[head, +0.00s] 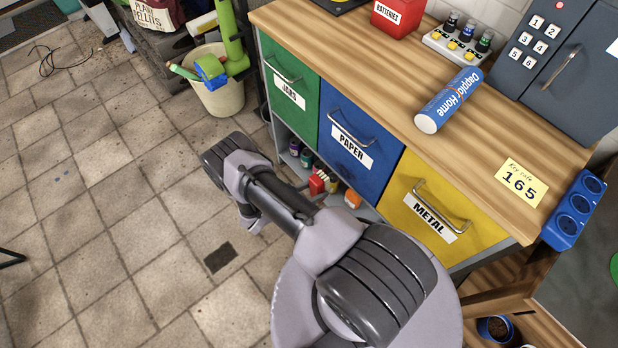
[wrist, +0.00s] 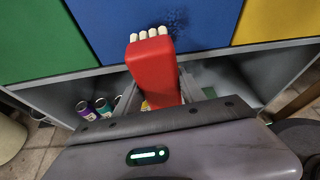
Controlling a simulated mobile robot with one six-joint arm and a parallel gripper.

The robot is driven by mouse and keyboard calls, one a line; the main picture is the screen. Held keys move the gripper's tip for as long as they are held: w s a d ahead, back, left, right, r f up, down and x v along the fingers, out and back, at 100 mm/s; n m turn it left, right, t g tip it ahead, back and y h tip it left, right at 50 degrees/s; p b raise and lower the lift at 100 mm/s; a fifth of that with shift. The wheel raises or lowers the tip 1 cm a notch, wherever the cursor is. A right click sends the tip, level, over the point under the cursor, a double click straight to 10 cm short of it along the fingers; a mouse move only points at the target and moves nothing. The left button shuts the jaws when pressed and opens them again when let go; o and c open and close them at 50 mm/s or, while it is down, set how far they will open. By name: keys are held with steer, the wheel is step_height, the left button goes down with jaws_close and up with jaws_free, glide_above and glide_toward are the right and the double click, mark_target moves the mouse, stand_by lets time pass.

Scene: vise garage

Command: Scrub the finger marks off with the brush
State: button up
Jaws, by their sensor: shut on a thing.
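My gripper (wrist: 163,112) is shut on a red brush (wrist: 153,72) with several pale bristle tufts. The brush points up and away, with its bristles close to the front of the blue drawer (wrist: 110,25). I cannot tell whether they touch it. Dark finger marks (wrist: 178,19) show on the blue front, just right of and above the bristles. In the head view the brush (head: 317,184) seems to show in front of the shelf below the blue PAPER drawer (head: 360,130). There, my arm hides the gripper and the drawer's lower part is clear of marks that I can make out.
A green drawer (head: 286,100) and a yellow drawer (head: 425,215) flank the blue one. Metal handles stick out. Small cans (wrist: 103,106) stand on the open shelf below. A bin (head: 218,95) stands left of the cabinet. The tiled floor at left is mostly clear.

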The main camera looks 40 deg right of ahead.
steer(key=shift+d+f, duration=0.1)
steer(key=shift+d, duration=0.2)
steer(key=shift+w+d, duration=0.15)
steer(key=shift+d, duration=1.15)
steer(key=shift+w+d, duration=0.15)
steer(key=shift+d, duration=1.15)
steer(key=shift+d, duration=0.95)
